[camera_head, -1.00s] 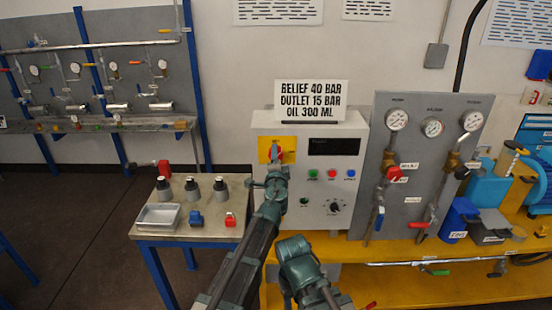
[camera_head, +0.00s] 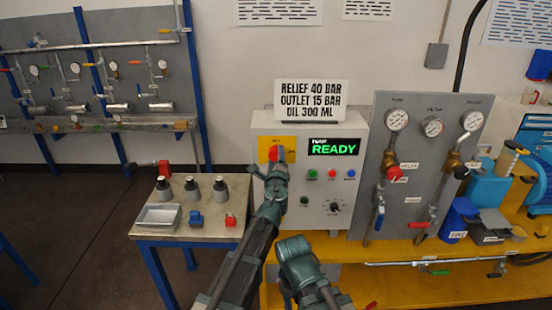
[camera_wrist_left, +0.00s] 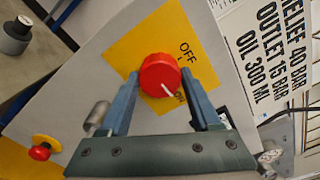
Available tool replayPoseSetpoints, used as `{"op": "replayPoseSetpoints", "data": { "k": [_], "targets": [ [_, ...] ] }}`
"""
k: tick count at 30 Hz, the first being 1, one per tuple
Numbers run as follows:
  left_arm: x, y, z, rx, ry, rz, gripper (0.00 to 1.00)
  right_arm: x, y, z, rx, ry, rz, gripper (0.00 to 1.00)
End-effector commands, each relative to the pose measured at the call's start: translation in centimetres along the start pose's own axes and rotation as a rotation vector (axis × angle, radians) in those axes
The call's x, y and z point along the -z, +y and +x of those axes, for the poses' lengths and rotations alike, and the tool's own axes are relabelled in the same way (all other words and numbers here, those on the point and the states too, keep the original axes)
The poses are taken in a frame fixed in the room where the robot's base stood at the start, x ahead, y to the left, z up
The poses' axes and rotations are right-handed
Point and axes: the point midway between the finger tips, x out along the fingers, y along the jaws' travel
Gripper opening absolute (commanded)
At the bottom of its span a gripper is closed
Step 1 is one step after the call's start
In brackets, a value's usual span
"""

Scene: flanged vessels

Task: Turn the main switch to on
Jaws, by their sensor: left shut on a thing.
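The main switch is a red round knob (camera_wrist_left: 160,72) on a yellow plate (camera_wrist_left: 122,42), on the front of a light grey control box (camera_head: 320,215). In the left wrist view the plate reads OFF at the top, and the knob's white mark points toward the partly hidden ON label. My left gripper (camera_wrist_left: 161,88) is shut on the knob, one finger on each side. In the head view the gripper (camera_head: 274,163) covers part of the knob. The box's display (camera_head: 334,147) is lit with green READY text.
A sign (camera_head: 311,93) stands on the box. A gauge panel (camera_head: 410,215) is close on the right. A small table (camera_head: 180,229) with bottles stands on the left.

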Motion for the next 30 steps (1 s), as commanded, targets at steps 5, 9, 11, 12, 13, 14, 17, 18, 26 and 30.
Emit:
{"op": "replayPoseSetpoints", "data": {
  "k": [5, 9, 11, 12, 13, 14, 17, 18, 26, 30],
  "targets": [
    [0.10, 0.05, -0.18, 0.000, 0.002, 0.021, 0.08, 0.00, -0.01, 0.07, 0.000, 0.000, 0.000, 0.50],
    [0.11, 0.05, -0.19, 0.000, 0.002, 0.027, 0.08, 0.00, -0.01, 0.08, 0.000, 0.000, 0.000, 0.50],
    [0.11, 0.05, -0.20, 0.000, 0.002, 0.027, 0.08, 0.00, -0.01, 0.08, 0.000, 0.000, 0.000, 0.50],
    [0.11, 0.05, -0.20, 0.000, 0.002, 0.027, 0.08, 0.00, -0.01, 0.08, 0.000, 0.000, 0.000, 0.50],
    [0.11, 0.05, -0.21, 0.000, 0.002, 0.027, 0.08, 0.00, -0.01, 0.08, 0.000, 0.000, 0.000, 0.50],
    [0.11, 0.05, -0.21, 0.000, 0.002, 0.027, 0.08, 0.00, -0.01, 0.08, 0.000, 0.000, 0.000, 0.50],
    [0.11, 0.05, -0.21, 0.000, 0.002, 0.027, 0.08, 0.00, -0.01, 0.09, 0.000, 0.000, 0.000, 0.50],
    [0.11, 0.06, -0.22, 0.000, 0.002, 0.027, 0.68, 0.00, -0.01, 0.09, 0.000, 0.000, 0.000, 0.50],
    [0.05, 0.04, -0.12, 0.000, 0.001, 0.026, 0.94, 0.00, -0.01, 0.05, 0.000, 0.000, 0.000, 0.50],
    [0.03, 0.03, -0.09, 0.000, 0.001, 0.026, 0.94, 0.00, 0.00, 0.04, 0.000, 0.000, 0.000, 0.50]
  ]
}}
